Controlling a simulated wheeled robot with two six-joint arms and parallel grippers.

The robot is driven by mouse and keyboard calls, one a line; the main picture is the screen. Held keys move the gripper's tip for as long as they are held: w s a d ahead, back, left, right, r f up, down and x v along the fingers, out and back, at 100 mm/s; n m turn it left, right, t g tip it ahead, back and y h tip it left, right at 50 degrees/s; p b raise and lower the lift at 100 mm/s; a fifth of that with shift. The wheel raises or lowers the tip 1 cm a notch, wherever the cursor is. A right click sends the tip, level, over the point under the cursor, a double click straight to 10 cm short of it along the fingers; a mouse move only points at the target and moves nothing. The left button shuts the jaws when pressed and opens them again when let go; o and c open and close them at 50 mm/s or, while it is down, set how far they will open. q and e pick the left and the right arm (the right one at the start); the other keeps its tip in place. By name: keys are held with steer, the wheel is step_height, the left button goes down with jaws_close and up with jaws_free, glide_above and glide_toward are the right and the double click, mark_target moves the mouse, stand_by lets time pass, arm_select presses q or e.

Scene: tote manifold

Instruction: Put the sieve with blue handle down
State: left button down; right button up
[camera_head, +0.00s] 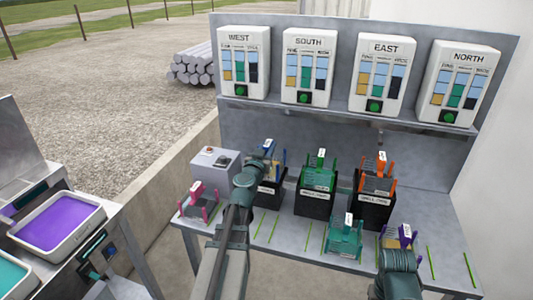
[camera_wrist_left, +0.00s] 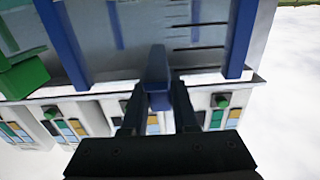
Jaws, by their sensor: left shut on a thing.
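The sieve with blue handle (camera_head: 268,146) is at the left black box (camera_head: 270,188) on the bench, partly hidden by my left arm. My left gripper (camera_head: 262,160) is shut on its blue handle, which shows between the fingers in the left wrist view (camera_wrist_left: 157,75). I cannot tell whether the sieve touches the box. My right arm reaches in at the bottom right, near a purple-handled sieve (camera_head: 398,237); its fingers are hidden.
A green sieve (camera_head: 320,165) and an orange sieve (camera_head: 380,175) stand at black boxes further right. A teal sieve (camera_head: 345,240) is at the front, a pink one (camera_head: 200,205) at the left. A grey box (camera_head: 215,168) stands behind it. Panels line the shelf above.

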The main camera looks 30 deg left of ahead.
mark_target(279, 155)
arm_select(q)
steer(key=shift+w+a+f, duration=0.1)
steer(key=shift+w+a, duration=0.45)
steer(key=shift+w, duration=0.2)
steer(key=f+b, duration=0.3)
steer(key=shift+a, duration=0.25)
steer(key=shift+f+b, duration=0.3)
steer(key=shift+d, duration=0.15)
steer(key=shift+f, duration=0.1)
steer(key=c, duration=0.7)
jaws_free()
